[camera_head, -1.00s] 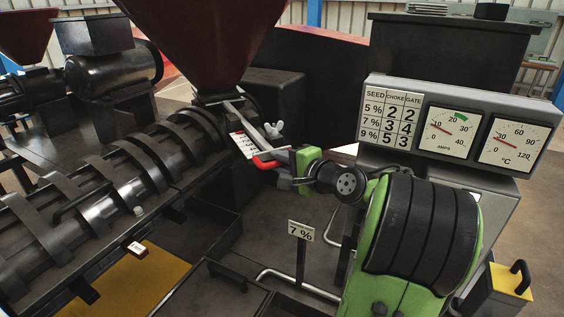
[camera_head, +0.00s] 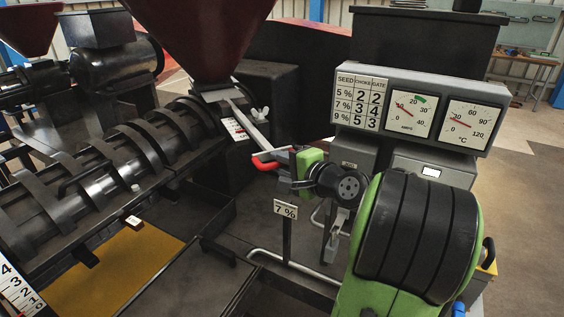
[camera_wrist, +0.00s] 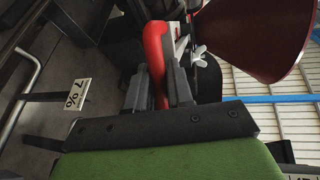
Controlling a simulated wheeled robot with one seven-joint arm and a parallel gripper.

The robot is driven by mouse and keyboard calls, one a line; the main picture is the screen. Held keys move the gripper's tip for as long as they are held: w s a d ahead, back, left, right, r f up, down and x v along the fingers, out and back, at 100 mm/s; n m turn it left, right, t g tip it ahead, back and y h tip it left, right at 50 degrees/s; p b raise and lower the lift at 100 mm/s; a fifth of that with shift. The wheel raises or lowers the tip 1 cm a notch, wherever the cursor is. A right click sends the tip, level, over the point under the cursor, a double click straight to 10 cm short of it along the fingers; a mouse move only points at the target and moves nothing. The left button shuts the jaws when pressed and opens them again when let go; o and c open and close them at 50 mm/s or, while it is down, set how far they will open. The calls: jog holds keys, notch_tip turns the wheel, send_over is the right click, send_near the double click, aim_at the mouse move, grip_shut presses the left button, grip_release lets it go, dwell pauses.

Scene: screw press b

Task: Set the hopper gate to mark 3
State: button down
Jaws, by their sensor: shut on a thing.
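The hopper gate is a grey flat slide (camera_head: 250,127) sticking out from under the dark red hopper (camera_head: 205,45), with a red handle (camera_head: 264,164) at its outer end. A white marked scale (camera_head: 235,129) lies beside the slide; its marks are too small to read. My gripper (camera_head: 284,164) is shut on the red handle. In the wrist view the red handle (camera_wrist: 156,50) sits between the dark fingers (camera_wrist: 160,88). A wing nut (camera_head: 261,114) stands by the slide, and it also shows in the wrist view (camera_wrist: 199,55).
A chart (camera_head: 359,102) lists seed, choke and gate; its 7 % row reads choke 3, gate 4. A "7 %" card (camera_head: 285,209) stands below my gripper. The ribbed press barrel (camera_head: 110,175) lies left. Two dials (camera_head: 437,120) sit on the grey panel.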

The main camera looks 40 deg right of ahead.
jog(key=c, duration=1.1)
grip_release()
jog(key=shift+s, duration=0.15)
jog(key=p+v, duration=0.7)
jog(key=v, duration=0.8)
jog(key=shift+s, duration=0.3)
